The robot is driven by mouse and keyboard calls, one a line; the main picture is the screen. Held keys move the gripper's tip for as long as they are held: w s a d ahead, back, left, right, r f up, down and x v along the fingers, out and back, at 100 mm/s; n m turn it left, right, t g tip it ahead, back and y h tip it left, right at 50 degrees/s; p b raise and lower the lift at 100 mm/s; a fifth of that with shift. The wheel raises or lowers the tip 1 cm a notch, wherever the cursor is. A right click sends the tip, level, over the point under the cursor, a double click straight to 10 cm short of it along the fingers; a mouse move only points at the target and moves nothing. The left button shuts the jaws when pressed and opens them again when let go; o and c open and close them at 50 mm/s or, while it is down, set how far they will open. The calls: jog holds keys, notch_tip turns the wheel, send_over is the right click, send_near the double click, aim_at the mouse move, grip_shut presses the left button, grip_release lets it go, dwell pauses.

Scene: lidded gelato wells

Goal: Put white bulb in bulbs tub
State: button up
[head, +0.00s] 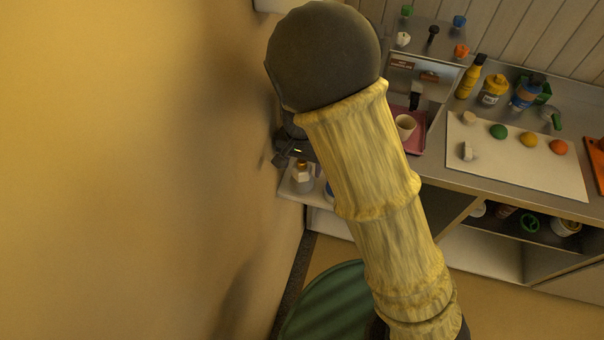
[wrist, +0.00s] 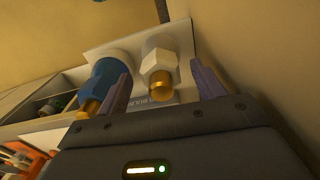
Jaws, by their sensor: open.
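The white bulb (wrist: 158,58), with a brass-coloured base, stands out between the two fingers of my gripper (wrist: 163,88) in the wrist view. The fingers are apart, one on each side of the bulb, and I see no clear contact. A blue bulb (wrist: 104,78) with a similar base is just left of it, beside the left finger. In the head view the white bulb (head: 302,179) is on a pale shelf, just below my dark gripper (head: 288,158), which my arm partly hides. I cannot make out a bulbs tub for sure.
A pale panel (wrist: 165,104) with partly hidden lettering lies behind the bulbs. A yellow wall (head: 130,170) is close on the left. A counter (head: 450,180) on the right holds a cup (head: 405,126), bottles and a white board (head: 515,165). A green round object (head: 322,305) is below.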

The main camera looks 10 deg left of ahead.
jog(key=shift+f, duration=1.35)
jog(key=c, duration=1.2)
jog(key=shift+r, duration=0.2)
jog(key=shift+a+r, duration=0.1)
jog(key=shift+r, duration=0.5)
notch_tip(320, 180, up, 2)
jog(key=shift+b, duration=0.75)
jog(key=s+d+b, duration=0.1)
jog(key=s+d, duration=0.1)
jog(key=s, duration=0.3)
jog(key=s+d+b, duration=0.1)
jog(key=s+d, duration=0.2)
jog(key=s, duration=0.3)
jog(key=s+d+b, duration=0.2)
jog(key=s, duration=0.3)
jog(key=shift+s+d, duration=0.2)
jog(key=shift+d, duration=0.15)
